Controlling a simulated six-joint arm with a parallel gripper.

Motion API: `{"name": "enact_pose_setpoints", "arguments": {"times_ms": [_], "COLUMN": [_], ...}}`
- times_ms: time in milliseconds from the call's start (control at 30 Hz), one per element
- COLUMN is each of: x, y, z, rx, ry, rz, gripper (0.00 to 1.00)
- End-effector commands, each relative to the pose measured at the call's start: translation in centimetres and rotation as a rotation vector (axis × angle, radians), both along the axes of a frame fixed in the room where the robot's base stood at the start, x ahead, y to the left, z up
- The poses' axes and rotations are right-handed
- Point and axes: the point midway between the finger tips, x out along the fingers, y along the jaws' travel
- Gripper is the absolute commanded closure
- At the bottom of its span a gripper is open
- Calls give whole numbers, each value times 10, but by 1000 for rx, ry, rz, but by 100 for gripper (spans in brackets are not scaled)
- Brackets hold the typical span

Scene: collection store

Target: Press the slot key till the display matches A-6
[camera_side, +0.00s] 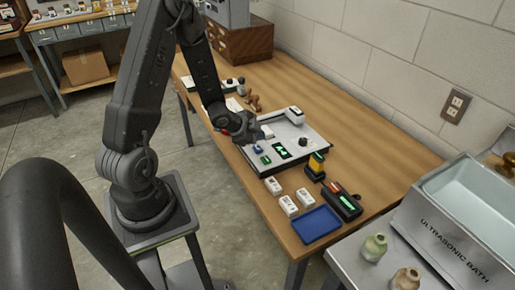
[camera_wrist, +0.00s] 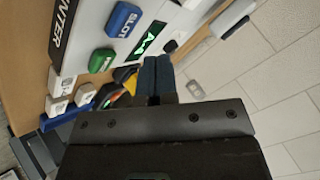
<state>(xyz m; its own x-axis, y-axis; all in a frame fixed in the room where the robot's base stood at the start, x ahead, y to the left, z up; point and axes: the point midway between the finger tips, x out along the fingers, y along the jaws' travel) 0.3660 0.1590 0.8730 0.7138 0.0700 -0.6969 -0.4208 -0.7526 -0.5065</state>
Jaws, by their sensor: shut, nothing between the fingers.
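The label printer (camera_side: 300,135) is a pale flat panel on the wooden bench. Its blue key, lettered SLOT (camera_wrist: 122,20), shows in the wrist view and as a small blue block (camera_side: 257,149) in the side view. A green key (camera_wrist: 101,60) sits beside it. The dark display (camera_wrist: 148,40) has green characters that look like A-4; the last one is hard to read. My gripper (camera_wrist: 156,76) is shut and empty. In the side view my gripper (camera_side: 262,134) is over the panel's left part, near the blue key; I cannot tell its height above it.
Small white blocks (camera_side: 289,205), a blue tray (camera_side: 317,224), a yellow-and-black item (camera_side: 316,166) and a dark box with a green strip (camera_side: 342,201) stand in front of the panel. A block wall runs along the right.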

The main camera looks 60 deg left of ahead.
Motion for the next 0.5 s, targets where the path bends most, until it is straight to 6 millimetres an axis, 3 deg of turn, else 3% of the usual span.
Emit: {"name": "enact_pose_setpoints", "arguments": {"times_ms": [300, 500], "x": [0, 0], "y": [0, 0], "z": [29, 33], "rx": [2, 1], "ry": [-3, 0], "rz": [-1, 1], "gripper": [100, 100]}}
